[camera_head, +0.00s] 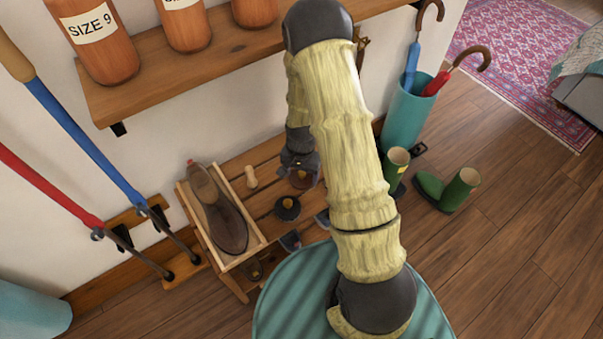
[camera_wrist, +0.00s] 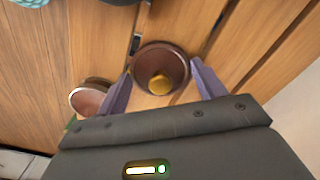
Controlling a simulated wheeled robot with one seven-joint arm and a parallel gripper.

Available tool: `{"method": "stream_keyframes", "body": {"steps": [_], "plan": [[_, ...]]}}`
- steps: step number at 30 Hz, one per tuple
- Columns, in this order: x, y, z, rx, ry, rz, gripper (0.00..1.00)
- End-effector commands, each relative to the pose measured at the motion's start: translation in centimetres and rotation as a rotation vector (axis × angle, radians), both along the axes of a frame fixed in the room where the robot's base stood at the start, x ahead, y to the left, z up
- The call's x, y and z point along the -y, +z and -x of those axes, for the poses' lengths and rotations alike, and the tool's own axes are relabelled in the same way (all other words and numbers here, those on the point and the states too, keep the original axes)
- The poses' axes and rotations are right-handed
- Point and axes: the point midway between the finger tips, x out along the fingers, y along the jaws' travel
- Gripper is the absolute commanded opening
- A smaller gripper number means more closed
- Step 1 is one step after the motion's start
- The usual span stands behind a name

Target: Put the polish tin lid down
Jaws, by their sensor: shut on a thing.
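The polish tin lid, a dark brown disc with a yellow knob (camera_wrist: 172,60), sits between the two purple fingers of my gripper (camera_wrist: 162,70) in the wrist view. The gripper is shut on it. In the head view the brown lid (camera_head: 301,180) shows at the end of my arm, over the slatted wooden bench (camera_head: 262,205). I cannot tell whether it touches the slats. A round, shallow, pinkish-brown thing (camera_wrist: 88,100), perhaps an open tin, lies left of the left finger. My arm hides part of the bench.
A dark disc with an orange centre (camera_head: 288,208) lies on the bench. A brown shoe (camera_head: 225,225) lies in a wooden box (camera_head: 258,243), beside a small wooden peg (camera_head: 251,177). Green boots (camera_head: 448,190) and a teal umbrella stand (camera_head: 408,115) are right. A shelf (camera_head: 190,70) overhangs behind.

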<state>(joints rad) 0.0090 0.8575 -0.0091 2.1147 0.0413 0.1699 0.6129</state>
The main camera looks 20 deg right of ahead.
Motion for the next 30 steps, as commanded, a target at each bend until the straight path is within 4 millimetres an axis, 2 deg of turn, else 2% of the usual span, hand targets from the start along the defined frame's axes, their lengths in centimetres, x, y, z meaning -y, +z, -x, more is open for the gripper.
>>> {"method": "stream_keyframes", "body": {"steps": [1,2,5,13,17,30], "plan": [[0.0,-0.2,0.0,0.000,0.000,0.000,0.48],[0.0,-0.2,0.0,0.000,0.000,0.000,0.71],[0.0,-0.2,0.0,0.000,0.000,0.000,0.91],[0.0,-0.1,0.0,0.000,0.000,0.000,0.91],[0.0,0.5,0.0,0.001,0.000,0.001,0.91],[0.0,7.0,0.0,0.001,0.001,0.001,0.91]]}}
